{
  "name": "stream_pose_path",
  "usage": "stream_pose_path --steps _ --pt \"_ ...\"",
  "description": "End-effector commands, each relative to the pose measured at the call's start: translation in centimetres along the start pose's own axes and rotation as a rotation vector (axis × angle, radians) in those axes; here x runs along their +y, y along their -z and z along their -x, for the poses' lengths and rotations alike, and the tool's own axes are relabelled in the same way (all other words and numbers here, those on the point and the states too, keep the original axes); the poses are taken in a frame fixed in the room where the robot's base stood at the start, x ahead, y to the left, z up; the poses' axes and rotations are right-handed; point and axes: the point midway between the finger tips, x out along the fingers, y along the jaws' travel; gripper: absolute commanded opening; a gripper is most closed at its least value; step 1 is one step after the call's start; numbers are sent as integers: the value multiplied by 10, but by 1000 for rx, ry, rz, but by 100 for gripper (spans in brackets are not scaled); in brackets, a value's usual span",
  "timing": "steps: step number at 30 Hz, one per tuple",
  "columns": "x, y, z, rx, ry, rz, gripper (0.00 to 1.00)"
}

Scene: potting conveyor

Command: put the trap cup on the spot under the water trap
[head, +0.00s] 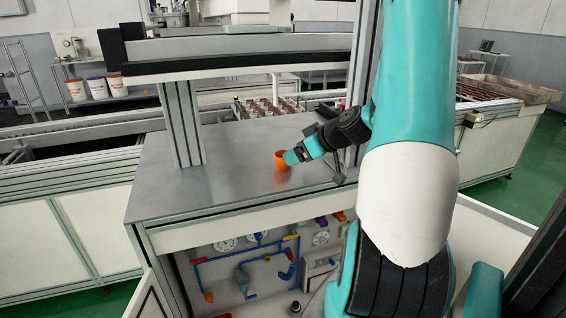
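A small orange cup (281,162), which looks like the trap cup, is upright at the metal worktop, right of its middle. My gripper (293,157) reaches in from the right, and its teal finger overlaps the cup's right side. I cannot tell whether the fingers grip the cup or only sit beside it. Below the worktop, an open cabinet shows a light panel (222,272) with blue pipes, gauges and orange fittings. A bluish part (242,277) hangs there and may be the water trap. I cannot make out the spot under it.
The worktop (225,187) is clear left of the cup. A metal post (182,122) stands at its left, under a raised beam. An open cabinet door (150,296) sticks out at lower left. A small dark knob (295,307) shows at the bottom. White buckets (97,88) stand far left.

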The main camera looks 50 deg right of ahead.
Motion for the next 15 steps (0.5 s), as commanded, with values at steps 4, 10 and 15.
stream_pose_path --steps 4,10,15 --pt "-1 0 -9 -1 1 0 82" --pt "-4 6 -38 -2 5 1 82" --pt "-2 5 -56 -1 1 1 82"
